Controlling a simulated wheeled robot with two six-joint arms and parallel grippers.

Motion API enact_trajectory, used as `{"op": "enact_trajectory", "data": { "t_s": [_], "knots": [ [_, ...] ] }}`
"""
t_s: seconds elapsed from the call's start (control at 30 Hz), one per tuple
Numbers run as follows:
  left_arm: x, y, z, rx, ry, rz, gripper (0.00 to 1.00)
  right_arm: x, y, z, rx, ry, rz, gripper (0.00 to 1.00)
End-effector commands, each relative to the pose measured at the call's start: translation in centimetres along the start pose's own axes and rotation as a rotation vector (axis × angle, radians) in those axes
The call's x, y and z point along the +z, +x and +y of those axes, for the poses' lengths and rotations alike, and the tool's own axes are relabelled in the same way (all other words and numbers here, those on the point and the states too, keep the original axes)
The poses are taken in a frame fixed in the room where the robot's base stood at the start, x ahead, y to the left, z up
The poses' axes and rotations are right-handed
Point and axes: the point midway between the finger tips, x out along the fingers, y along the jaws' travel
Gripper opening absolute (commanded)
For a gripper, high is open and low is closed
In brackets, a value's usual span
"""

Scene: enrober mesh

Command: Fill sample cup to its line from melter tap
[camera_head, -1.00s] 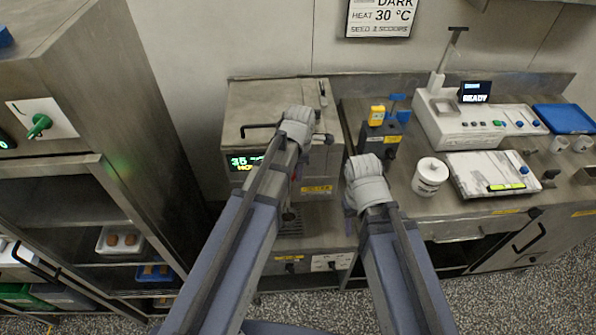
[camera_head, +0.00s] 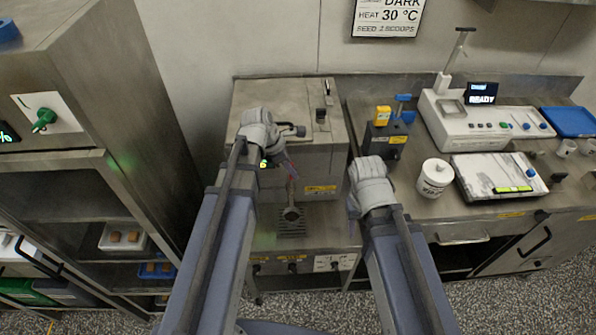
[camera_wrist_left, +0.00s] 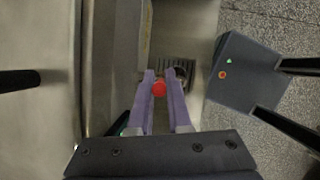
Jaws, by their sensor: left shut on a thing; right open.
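The melter (camera_head: 290,97) is the steel box at the back centre. Its tap (camera_head: 291,190) comes down its front above a slotted drip grate (camera_head: 292,230). A round metallic ring shape sits over the grate; I cannot tell whether it is the spout or a cup. My left gripper (camera_head: 290,170) is in front of the melter. In the left wrist view its fingers (camera_wrist_left: 160,92) are shut on a red knob (camera_wrist_left: 159,88). My right gripper (camera_head: 351,206) is open, right of the tap, apparently empty.
A white tub (camera_head: 434,178) and a scale (camera_head: 498,176) stand on the right counter, with a white machine reading READY (camera_head: 480,115) behind. A black device with a yellow top (camera_head: 383,138) stands beside the melter. A steel cabinet (camera_head: 130,130) is at left.

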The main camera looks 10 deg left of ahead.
Motion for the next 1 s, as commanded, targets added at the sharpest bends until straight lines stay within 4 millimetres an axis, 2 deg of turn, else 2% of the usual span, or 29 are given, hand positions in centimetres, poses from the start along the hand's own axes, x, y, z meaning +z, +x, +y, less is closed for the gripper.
{"op": "enact_trajectory", "data": {
  "t_s": [0.1,0.47,0.5,0.73,1.0],
  "knots": [
    [-0.52,-0.03,0.00,-0.010,-0.004,-0.046,0.00,-0.03,0.56,-0.05,0.000,0.000,0.000,0.47],
    [-0.52,-0.21,0.02,-0.013,-0.004,-0.061,0.00,-0.03,0.53,-0.05,0.000,0.000,0.000,0.47],
    [-0.52,-0.21,0.02,-0.013,-0.004,-0.061,0.20,-0.03,0.53,-0.05,0.000,0.000,0.000,0.47],
    [-0.50,-0.21,0.04,-0.012,-0.004,-0.060,0.46,-0.03,0.51,-0.05,0.000,0.000,0.000,0.47],
    [-0.46,-0.25,0.07,-0.012,-0.004,-0.061,0.47,-0.03,0.47,-0.04,0.000,0.000,0.000,0.47]
  ]
}}
